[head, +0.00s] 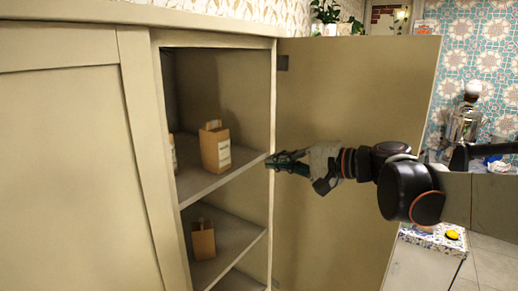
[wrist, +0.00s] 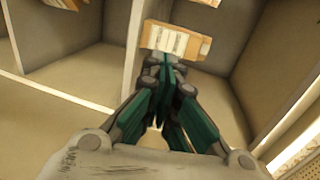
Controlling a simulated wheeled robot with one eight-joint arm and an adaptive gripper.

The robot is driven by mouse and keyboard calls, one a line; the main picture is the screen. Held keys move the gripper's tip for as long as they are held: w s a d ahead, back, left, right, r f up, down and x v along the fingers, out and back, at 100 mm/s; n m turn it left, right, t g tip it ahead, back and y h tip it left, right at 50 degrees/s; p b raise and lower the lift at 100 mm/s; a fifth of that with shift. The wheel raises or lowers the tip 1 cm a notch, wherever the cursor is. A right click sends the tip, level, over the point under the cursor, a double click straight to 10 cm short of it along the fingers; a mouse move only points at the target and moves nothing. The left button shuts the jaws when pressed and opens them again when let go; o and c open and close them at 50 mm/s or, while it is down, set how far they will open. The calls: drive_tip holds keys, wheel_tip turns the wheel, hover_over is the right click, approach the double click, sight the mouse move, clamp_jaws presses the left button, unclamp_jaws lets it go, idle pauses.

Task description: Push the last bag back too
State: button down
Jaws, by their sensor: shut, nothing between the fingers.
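A brown paper bag with a handle and a pale label (head: 214,147) stands upright on the upper shelf (head: 222,177) of the open cabinet. A second bag (head: 172,152) on that shelf is mostly hidden by the cabinet frame. A third bag (head: 203,240) stands on the lower shelf. My gripper (head: 270,163) is shut and empty at the upper shelf's front edge, right of the first bag with a gap in the head view. In the wrist view, the shut fingertips (wrist: 165,62) point at the labelled bag (wrist: 178,38); I cannot tell whether they touch.
The cabinet door (head: 350,90) stands open behind my arm. Potted plants (head: 330,15) stand above the cabinet. A samovar (head: 466,115) is at the far right.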

drive_tip(key=shift+f+b+x, duration=0.2)
drive_tip(key=shift+b+x, duration=0.3)
drive_tip(key=shift+x, duration=1.6)
drive_tip(key=shift+f+b+x, duration=0.2)
drive_tip(key=shift+b+x, duration=0.3)
drive_tip(key=shift+x, duration=1.6)
drive_tip(key=shift+f+b+x, duration=0.2)
drive_tip(key=shift+b+x, duration=0.3)
drive_tip(key=shift+x, duration=1.6)
drive_tip(key=shift+w+r+b+x, duration=0.1)
drive_tip(key=shift+r+b+x, duration=0.25)
drive_tip(key=shift+x, duration=1.55)
drive_tip(key=shift+w+r+b+x, duration=0.15)
drive_tip(key=shift+r+x, duration=0.3)
drive_tip(key=shift+x, duration=1.45)
drive_tip(key=shift+s+r+b+x, duration=0.1)
drive_tip(key=shift+r+b+x, duration=0.25)
drive_tip(key=shift+x, duration=1.5)
drive_tip(key=shift+a+r, duration=0.1)
drive_tip(key=f+p+v, duration=0.1)
drive_tip(key=v, duration=1.5)
drive_tip(key=shift+f, duration=0.2)
drive_tip(key=shift+f, duration=0.1)
